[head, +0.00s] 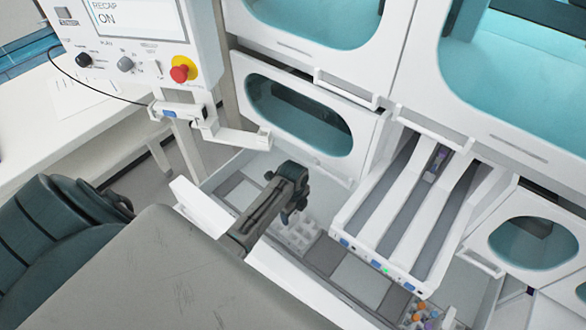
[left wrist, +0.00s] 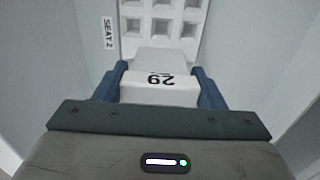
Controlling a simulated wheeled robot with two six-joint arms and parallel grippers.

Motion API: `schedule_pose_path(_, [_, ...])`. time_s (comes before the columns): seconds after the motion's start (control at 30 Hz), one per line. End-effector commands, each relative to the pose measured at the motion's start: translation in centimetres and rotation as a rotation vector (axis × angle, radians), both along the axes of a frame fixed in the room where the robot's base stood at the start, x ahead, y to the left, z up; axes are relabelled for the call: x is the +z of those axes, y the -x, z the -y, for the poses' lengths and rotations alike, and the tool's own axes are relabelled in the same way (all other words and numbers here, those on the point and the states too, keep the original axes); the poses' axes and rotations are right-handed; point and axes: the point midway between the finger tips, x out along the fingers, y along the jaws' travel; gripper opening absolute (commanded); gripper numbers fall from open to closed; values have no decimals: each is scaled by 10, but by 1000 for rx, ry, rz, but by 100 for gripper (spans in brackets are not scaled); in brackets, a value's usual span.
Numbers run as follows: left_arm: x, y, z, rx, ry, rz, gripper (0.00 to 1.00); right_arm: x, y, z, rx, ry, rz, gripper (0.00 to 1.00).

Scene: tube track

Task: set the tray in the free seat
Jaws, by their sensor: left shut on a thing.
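My left gripper (head: 290,200) points down into the open drawer (head: 188,200) in the head view. It is shut on the tray, a white rack with square wells (head: 298,238), mostly behind the gripper there. In the left wrist view the blue fingers (left wrist: 160,88) clamp the tray's white grip block (left wrist: 158,92), marked 29, and the wells (left wrist: 165,18) show beyond it. A "SEAT 2" label (left wrist: 108,33) is on the grey surface left of the tray. A bare pale seat plate (head: 357,278) lies right of the tray. I cannot tell whether the tray touches the drawer floor.
A white laned track (head: 400,205) with a dark tube carrier (head: 437,160) stands right of my gripper. Orange and purple capped tubes (head: 420,312) sit at the lower right. A control panel (head: 140,45) and its jointed white bracket (head: 235,137) stand at the left.

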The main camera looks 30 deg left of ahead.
Motion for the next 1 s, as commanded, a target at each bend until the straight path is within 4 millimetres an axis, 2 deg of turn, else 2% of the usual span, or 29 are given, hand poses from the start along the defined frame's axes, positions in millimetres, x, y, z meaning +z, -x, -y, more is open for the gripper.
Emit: schedule_pose_path(1.0, [-2,-1,-1,1,0,0,36,7,-3,-3,-1,-3,4,0])
